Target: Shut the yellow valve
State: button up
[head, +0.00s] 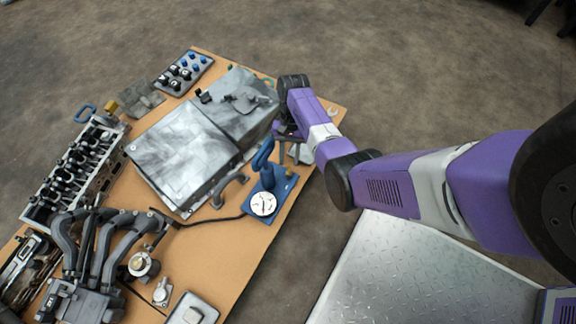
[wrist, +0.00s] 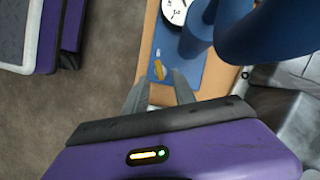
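The yellow valve shows in the wrist view as a small yellow lever (wrist: 159,69) on a blue base plate (wrist: 188,72). In the head view a small yellow spot (head: 290,173) shows at the far end of the blue base, close to my gripper (head: 292,152). In the wrist view my gripper (wrist: 160,88) has its two grey fingers apart with nothing between them. The yellow lever appears just beyond the fingertips, in line with the gap. I cannot tell the remaining distance or see any contact.
A white gauge (head: 263,204) and a blue curved handle (head: 263,155) stand on the same base. The handle's blue body looms close at upper right in the wrist view. A large grey metal box (head: 180,150) lies left of it on the wooden table (head: 232,262).

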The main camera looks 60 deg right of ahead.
aim_at(289, 168)
jog(key=shift+b+x, duration=0.5)
jog(key=shift+x, duration=1.1)
jog(key=shift+c, duration=0.2)
grip_shut()
